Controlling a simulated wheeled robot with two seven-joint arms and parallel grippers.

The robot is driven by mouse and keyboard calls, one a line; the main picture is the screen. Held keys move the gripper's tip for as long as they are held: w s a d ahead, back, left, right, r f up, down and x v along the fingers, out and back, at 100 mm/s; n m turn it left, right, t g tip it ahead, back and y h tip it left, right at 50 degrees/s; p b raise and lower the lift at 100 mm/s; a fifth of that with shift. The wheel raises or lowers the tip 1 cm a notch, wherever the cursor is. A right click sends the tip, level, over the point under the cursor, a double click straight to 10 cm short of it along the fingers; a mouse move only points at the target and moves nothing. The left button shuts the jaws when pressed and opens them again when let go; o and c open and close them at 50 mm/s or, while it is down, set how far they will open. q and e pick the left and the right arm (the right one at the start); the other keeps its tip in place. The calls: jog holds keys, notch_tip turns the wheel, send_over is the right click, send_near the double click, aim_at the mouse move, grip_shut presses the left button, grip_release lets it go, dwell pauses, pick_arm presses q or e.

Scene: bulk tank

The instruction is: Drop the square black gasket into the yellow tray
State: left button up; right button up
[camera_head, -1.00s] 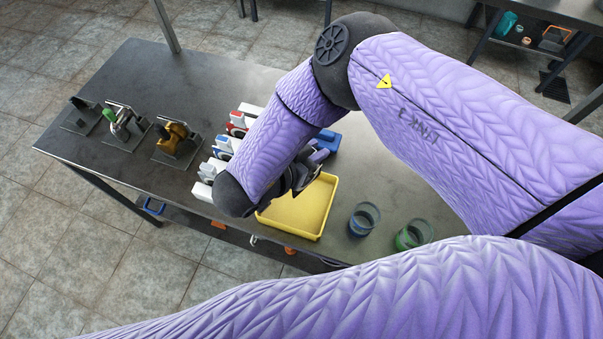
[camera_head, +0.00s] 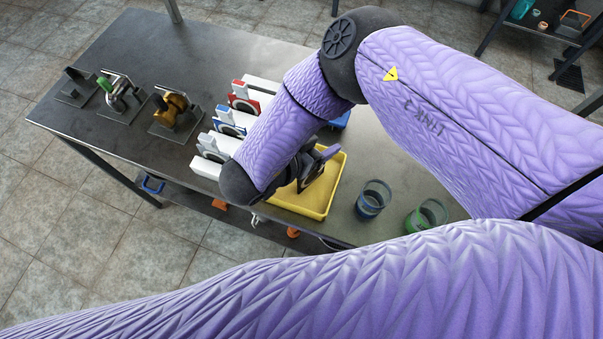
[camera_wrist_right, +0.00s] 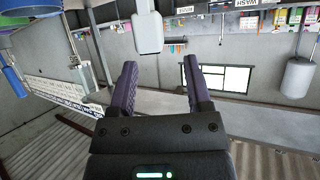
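The yellow tray (camera_head: 322,200) lies near the front edge of the metal table, partly covered by my right forearm and gripper. The bare yellow floor shows in its visible part. My right gripper (camera_head: 318,168) is over the tray in the head view. In the right wrist view its two dark purple fingers (camera_wrist_right: 163,82) stand wide apart with nothing between them. I cannot make out the square black gasket in either view; part of the tray is hidden behind my arm. My left gripper is not in view.
White blocks with dark rings and coloured parts (camera_head: 211,152) stand left of the tray. A blue-banded cup (camera_head: 372,199) and a green-banded cup (camera_head: 427,216) stand to its right. Several clamp-like fixtures (camera_head: 172,115) stand further left. The table's back left (camera_head: 180,55) is clear.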

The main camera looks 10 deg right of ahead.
jog(key=v, duration=1)
